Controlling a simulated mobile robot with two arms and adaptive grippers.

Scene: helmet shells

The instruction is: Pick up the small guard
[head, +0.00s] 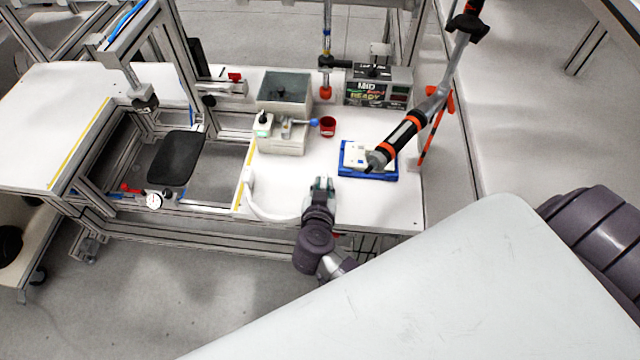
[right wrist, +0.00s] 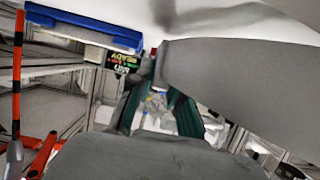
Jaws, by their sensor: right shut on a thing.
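My right gripper (head: 322,183) is at the front of the white worktop, left of and nearer than the blue tray. Its green fingers also show in the right wrist view (right wrist: 160,110). It is shut on a small pale piece, the small guard (right wrist: 160,65), mostly hidden by the fingers and hard to make out. My left gripper is not in view.
A red cup (head: 328,127), a grey fixture (head: 283,138) and a box with a display (head: 377,92) stand behind. The worktop (head: 310,165) between is clear.

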